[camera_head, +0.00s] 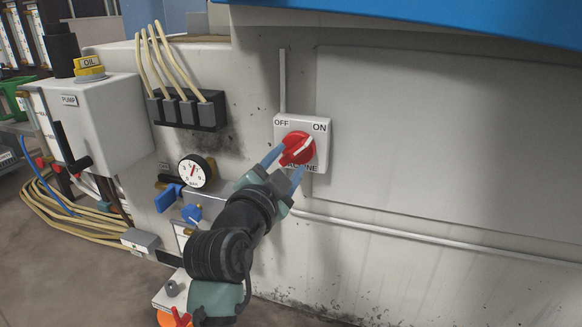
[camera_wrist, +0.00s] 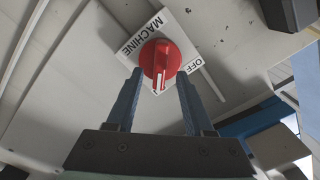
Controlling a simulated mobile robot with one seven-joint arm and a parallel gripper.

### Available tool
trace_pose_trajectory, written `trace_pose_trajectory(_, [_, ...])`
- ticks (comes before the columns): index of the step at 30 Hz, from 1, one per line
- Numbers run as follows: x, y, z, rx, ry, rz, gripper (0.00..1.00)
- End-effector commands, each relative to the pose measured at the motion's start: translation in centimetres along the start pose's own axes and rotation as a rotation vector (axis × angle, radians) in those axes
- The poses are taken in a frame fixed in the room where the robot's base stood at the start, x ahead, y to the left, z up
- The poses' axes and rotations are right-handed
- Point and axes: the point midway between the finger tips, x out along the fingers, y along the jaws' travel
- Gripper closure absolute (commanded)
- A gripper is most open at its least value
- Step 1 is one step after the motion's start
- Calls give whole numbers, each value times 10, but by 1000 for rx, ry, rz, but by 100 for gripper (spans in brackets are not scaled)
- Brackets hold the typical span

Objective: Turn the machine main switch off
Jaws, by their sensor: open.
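The machine main switch is a red rotary knob (camera_head: 298,148) on a white plate (camera_head: 318,160) fixed to the machine wall. OFF is printed at the plate's upper left and ON at its upper right. The knob's white pointer line is turned toward ON. My gripper (camera_head: 284,164) is open, with its two blue fingers either side of the knob in the head view. In the wrist view the knob (camera_wrist: 159,60) lies just beyond and between the fingertips (camera_wrist: 159,78). I cannot tell whether the fingers touch it. The lower lettering is partly hidden by the gripper in the head view.
A pressure gauge (camera_head: 196,171) and blue valve handles (camera_head: 168,197) sit left of my arm. A dark connector block (camera_head: 188,110) with cream cables is above them. A grey pump box (camera_head: 105,125) stands farther left. The wall panel (camera_head: 430,140) to the right is flat and clear.

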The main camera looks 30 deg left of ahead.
Motion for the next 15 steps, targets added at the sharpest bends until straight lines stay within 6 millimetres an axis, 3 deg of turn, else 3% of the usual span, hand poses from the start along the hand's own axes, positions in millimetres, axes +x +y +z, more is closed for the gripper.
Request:
trace_pose_trajectory(6, [20,1,0,1,1,-1,48])
trace_pose_trajectory(15, [23,0,0,0,0,0,48])
